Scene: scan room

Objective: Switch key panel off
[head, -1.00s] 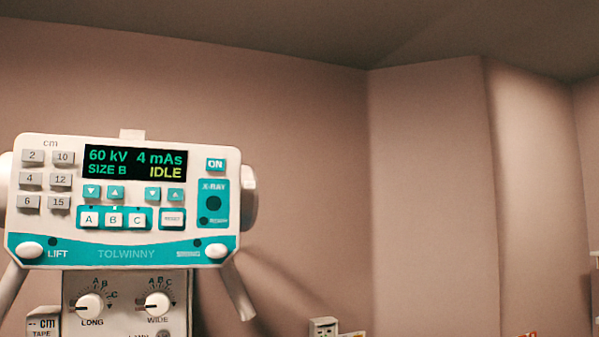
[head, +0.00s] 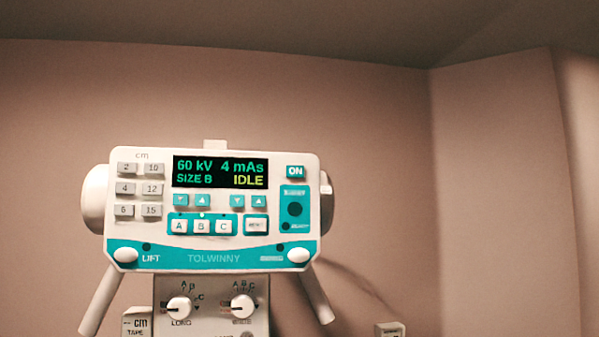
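The key panel (head: 140,233) is a white and teal TOLWINNY control head in the left and middle of the head view. Its lit display (head: 220,172) reads 60 kV, 4 mAs, SIZE B and IDLE. A teal ON key (head: 295,171) sits at the upper right of its face. Grey cm keys are on its left, and white A, B and C keys (head: 201,226) are below the display. A small light shows above B. Neither of my grippers is in view.
Two white handles (head: 97,300) slant down from the panel's sides. A small pale box (head: 390,329) shows at the bottom edge. Bare wall fills the right side.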

